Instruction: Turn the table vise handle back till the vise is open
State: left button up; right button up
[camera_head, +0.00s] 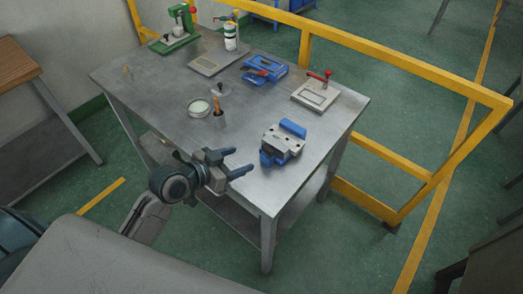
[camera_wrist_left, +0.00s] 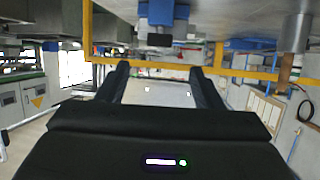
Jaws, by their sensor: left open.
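The table vise (camera_head: 284,142), a blue body with grey metal jaws, stands near the front right edge of the grey table (camera_head: 170,85). It also shows at the top of the left wrist view (camera_wrist_left: 162,14), where the scene appears upside down. I cannot make out its handle or how wide its jaws stand. My left gripper (camera_head: 242,160) is open and empty, left of the vise, over the table's front edge with its fingers pointing toward the vise. A gap shows between them. The fingers also show in the left wrist view (camera_wrist_left: 160,68). My right gripper is not in view.
A metal cup (camera_head: 219,121) with a wooden-handled tool and a round dish (camera_head: 198,108) stand left of the vise. Behind are a plate with a red clamp (camera_head: 315,93), a blue tool (camera_head: 264,70) and a green press (camera_head: 175,41). A yellow rail (camera_head: 400,76) runs behind the table.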

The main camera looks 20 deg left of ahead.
aim_at(265, 150)
pick_arm(q)
jog(key=p+x, duration=0.2)
jog(key=x, duration=0.6)
jog(key=shift+w+d, duration=0.1)
jog(key=shift+d, duration=0.05)
jog(key=shift+x, duration=0.8)
jog(key=shift+c, duration=0.2)
